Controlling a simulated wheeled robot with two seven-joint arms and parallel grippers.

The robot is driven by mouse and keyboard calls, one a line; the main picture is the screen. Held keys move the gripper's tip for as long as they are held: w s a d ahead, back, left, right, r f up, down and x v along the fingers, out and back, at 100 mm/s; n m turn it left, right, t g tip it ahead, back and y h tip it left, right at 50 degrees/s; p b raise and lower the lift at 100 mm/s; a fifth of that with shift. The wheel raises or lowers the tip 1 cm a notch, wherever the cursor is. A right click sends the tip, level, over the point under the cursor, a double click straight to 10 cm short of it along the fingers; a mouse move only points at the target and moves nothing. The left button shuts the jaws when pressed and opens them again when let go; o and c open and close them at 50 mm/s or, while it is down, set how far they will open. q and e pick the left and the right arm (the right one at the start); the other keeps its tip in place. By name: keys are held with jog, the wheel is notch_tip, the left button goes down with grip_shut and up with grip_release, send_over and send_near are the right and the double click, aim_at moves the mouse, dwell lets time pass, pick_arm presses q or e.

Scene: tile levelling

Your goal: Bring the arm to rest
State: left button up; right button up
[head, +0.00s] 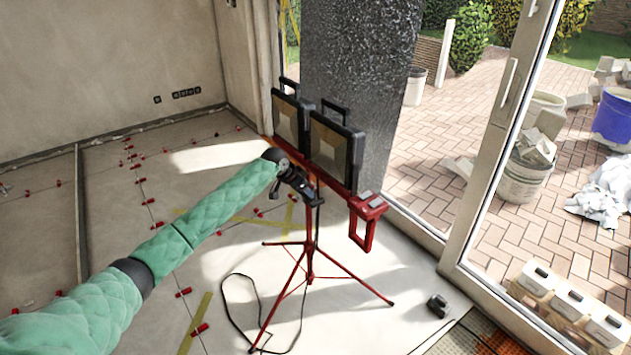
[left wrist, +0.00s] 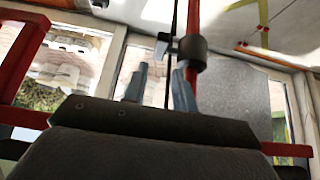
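My left arm in its green quilted sleeve reaches in from the left in the head view. Its dark gripper (head: 306,190) is at the upper part of the red tripod (head: 309,255) of the work light, overlapping it in the picture. In the left wrist view the two grey fingers of the left gripper (left wrist: 158,90) stand apart with nothing held between them. A red pole (left wrist: 193,18) with a black collar (left wrist: 193,47) and a dark cable appear just beyond the fingertips. I cannot tell whether the fingers touch the stand. My right gripper is not in view.
Two black-framed lamps (head: 334,146) sit on the stand's red crossbar, before a dark pillar (head: 355,75). Red levelling clips (head: 199,329) dot the tiled floor. A cable loops by the tripod's feet. A glass door (head: 500,110) is right; boxes (head: 570,303) stand at lower right.

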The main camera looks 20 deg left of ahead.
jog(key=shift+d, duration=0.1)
